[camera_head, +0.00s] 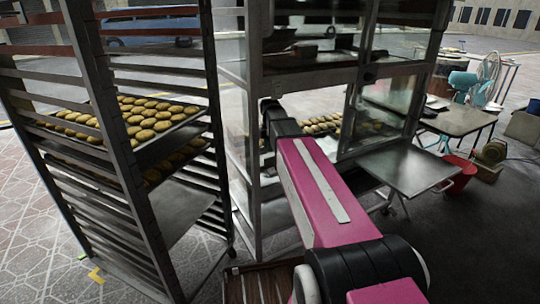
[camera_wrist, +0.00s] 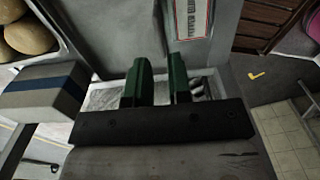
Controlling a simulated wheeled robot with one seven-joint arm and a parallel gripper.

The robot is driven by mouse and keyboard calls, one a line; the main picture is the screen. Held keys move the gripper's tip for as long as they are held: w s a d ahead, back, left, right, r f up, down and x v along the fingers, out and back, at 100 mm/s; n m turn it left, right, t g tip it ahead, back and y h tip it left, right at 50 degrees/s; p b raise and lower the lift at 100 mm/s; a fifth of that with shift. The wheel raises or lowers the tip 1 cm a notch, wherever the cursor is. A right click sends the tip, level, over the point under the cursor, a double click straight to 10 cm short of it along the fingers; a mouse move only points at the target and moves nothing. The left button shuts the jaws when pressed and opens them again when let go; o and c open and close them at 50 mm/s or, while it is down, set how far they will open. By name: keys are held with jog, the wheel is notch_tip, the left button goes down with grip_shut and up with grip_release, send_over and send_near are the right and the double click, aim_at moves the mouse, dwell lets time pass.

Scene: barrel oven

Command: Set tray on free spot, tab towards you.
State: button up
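A tray of golden rolls (camera_head: 322,125) shows behind the glass of a metal-framed cabinet, beyond my pink arm. Another tray of rolls (camera_head: 150,118) sits in the tall slotted rack at left, with more rolls on a level below it. Rolls also show in the top left corner of the wrist view (camera_wrist: 22,34). My gripper (camera_wrist: 158,68) has two green fingers standing apart, with no object visible between them. Its fingers are hidden in the head view, where the arm reaches to the cabinet. I cannot make out a tray tab.
The tall rack (camera_head: 130,150) stands close left of the cabinet frame (camera_head: 258,70). A bare grey metal table (camera_head: 408,168) is right of the cabinet, with a red bucket (camera_head: 458,172) beside it. A blue-striped box-like thing (camera_wrist: 42,92) is left of my fingers.

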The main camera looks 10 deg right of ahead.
jog(key=shift+r, duration=1.9)
